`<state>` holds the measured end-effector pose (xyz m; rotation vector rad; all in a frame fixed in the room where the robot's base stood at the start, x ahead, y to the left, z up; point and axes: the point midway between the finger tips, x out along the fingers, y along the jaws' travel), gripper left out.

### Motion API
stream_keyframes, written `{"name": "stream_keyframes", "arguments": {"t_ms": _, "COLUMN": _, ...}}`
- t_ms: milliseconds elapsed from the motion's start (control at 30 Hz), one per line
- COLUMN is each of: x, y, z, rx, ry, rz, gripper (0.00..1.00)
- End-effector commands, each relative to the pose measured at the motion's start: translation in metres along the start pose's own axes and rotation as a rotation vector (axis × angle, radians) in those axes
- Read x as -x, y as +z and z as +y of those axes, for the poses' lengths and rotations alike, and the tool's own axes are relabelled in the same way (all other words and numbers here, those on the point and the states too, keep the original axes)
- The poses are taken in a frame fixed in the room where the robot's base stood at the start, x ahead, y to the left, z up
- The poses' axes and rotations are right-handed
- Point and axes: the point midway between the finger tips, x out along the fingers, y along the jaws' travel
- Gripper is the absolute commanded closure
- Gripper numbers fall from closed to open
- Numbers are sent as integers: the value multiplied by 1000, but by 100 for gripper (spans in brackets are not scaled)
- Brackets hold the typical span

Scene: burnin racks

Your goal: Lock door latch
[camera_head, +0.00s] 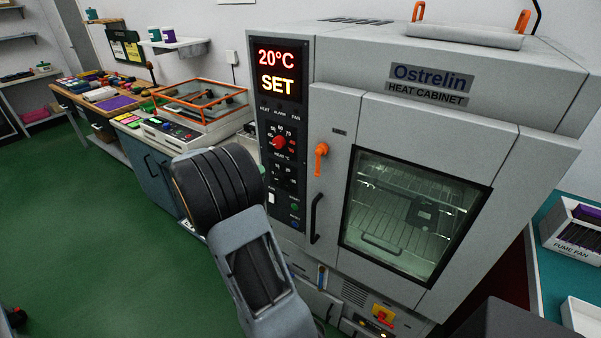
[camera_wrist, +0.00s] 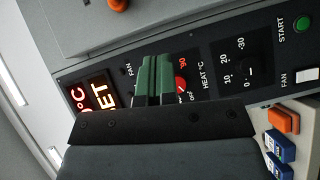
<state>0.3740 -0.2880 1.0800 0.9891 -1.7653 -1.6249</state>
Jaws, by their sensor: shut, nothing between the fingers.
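The orange door latch (camera_head: 320,158) is on the heat cabinet's front, beside the door's left edge, with its lever hanging down. The grey cabinet door (camera_head: 345,112) with its glass window looks closed, and a black handle (camera_head: 315,218) is below the latch. In the wrist view, an orange part, seemingly the latch (camera_wrist: 118,4), is cut off at the top edge. My gripper (camera_wrist: 155,72) has green fingers, shut and empty, in front of the control panel by the red heat knob (camera_wrist: 181,85). The gripper is hidden behind my arm in the head view.
The control panel (camera_head: 279,130) left of the door has a display reading 20°C SET, knobs and buttons. A bench with an orange-framed clear box (camera_head: 202,98) stands left. A fume fan box (camera_head: 575,232) is at right. Green floor is open at left.

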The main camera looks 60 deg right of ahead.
Motion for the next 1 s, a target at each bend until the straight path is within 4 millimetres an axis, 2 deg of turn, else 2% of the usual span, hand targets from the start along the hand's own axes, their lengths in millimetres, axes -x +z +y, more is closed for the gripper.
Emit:
{"name": "stream_keyframes", "arguments": {"t_ms": 167, "x": -13, "y": 0, "z": 1, "rx": 1, "ry": -1, "rz": -3, "gripper": 100}}
{"name": "stream_keyframes", "arguments": {"t_ms": 667, "x": -102, "y": 1, "z": 2, "rx": 4, "ry": -2, "rz": -4, "gripper": 100}}
{"name": "stream_keyframes", "arguments": {"t_ms": 1000, "x": -125, "y": 25, "z": 1, "rx": 2, "ry": -2, "rz": 0, "gripper": 100}}
